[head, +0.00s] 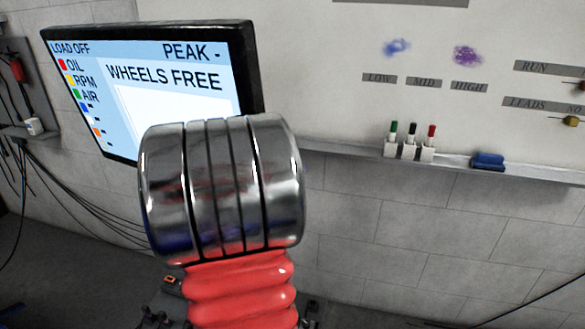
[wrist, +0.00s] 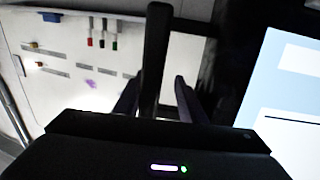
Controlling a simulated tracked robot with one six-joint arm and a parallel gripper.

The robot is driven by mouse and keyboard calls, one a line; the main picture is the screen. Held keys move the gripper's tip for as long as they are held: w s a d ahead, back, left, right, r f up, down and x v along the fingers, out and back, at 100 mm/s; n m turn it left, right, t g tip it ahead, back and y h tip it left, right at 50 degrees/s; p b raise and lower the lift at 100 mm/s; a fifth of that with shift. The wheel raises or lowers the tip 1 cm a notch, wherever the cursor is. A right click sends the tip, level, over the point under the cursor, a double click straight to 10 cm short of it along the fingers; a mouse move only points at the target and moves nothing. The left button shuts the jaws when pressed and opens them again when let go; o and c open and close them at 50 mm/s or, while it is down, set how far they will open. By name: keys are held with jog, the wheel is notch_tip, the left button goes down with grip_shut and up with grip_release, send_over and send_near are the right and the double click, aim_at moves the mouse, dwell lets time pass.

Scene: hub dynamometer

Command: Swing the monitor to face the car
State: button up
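The monitor (head: 175,75) has a black frame and a lit screen reading "WHEELS FREE", "LOAD OFF" and "PEAK -". In the head view it hangs at upper left, its lower part hidden behind my chrome and red arm. In the wrist view its screen (wrist: 285,105) is at the right, beside its dark frame. A dark bar handle (wrist: 156,45) stands out from the monitor's side there. My gripper (wrist: 155,95) is open, one finger on each side of the bar. A gap shows at the right finger; contact at the left is unclear. The car is not in view.
Behind is a whiteboard (head: 340,60) with labels and ink smudges. Its ledge holds markers (head: 410,145) and a blue eraser (head: 488,161). Cables (head: 75,185) hang along the wall at left. A red item (head: 17,69) hangs at far left.

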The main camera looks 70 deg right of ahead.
jog(key=shift+w, duration=0.1)
jog(key=shift+a, duration=0.1)
jog(key=w+a, duration=0.1)
jog(key=a, duration=1.4)
jog(key=shift+w+a, duration=0.25)
jog(key=shift+a, duration=0.05)
dwell(1.7)
jog(key=shift+c, duration=0.5)
